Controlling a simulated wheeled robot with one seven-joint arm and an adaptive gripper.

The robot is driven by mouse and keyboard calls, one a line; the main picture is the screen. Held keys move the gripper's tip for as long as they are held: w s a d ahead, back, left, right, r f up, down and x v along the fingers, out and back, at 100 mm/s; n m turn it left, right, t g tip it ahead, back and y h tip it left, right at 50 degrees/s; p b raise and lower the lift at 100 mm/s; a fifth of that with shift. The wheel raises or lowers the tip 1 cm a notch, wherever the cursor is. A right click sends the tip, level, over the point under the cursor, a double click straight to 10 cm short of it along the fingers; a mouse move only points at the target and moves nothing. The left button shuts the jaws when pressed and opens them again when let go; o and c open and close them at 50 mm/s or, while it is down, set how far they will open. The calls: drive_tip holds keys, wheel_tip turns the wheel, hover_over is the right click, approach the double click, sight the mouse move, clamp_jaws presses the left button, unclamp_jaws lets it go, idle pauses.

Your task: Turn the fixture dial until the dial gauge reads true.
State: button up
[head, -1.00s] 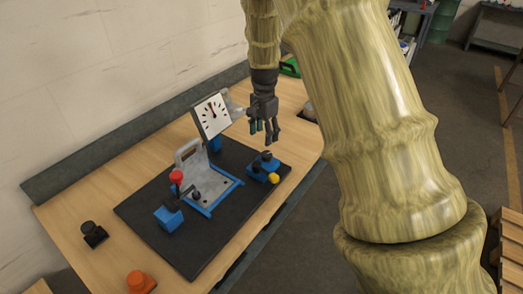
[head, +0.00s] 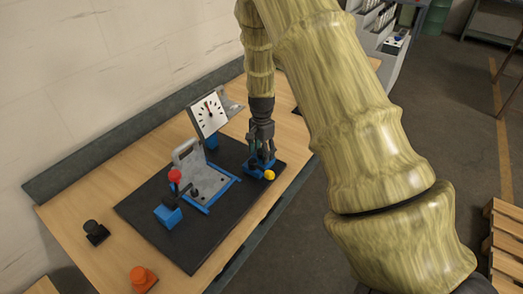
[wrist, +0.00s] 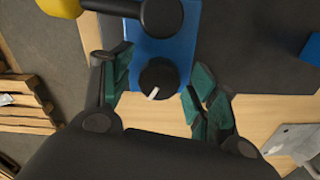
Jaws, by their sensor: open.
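The fixture dial (wrist: 158,78) is a round black knob with a white mark, on a blue block (wrist: 158,45) in the wrist view. The block shows in the head view (head: 252,171) at the right of the dark mat, partly hidden by my gripper. My gripper (head: 261,154) points down over it. In the wrist view my gripper (wrist: 160,88) is open, with teal-padded fingers on both sides of the dial; contact cannot be told. The dial gauge (head: 208,115) has a square white face, black marks and a needle pointing roughly up. Its exact reading is too small to tell.
A black bar with a yellow ball (wrist: 58,6) lies beside the dial. A grey bracket (head: 188,153) stands in a blue frame, near a red-knobbed lever (head: 175,176). An orange button (head: 140,277) and a black knob (head: 95,231) sit on the table's left part.

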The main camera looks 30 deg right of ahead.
drive_tip(key=shift+r, duration=0.1)
drive_tip(key=c, duration=1)
drive_tip(key=shift+n+b, duration=0.35)
drive_tip(key=shift+n, duration=1.45)
drive_tip(key=o, duration=1)
drive_tip(key=shift+r, duration=0.1)
wheel_tip(320, 180, up, 12)
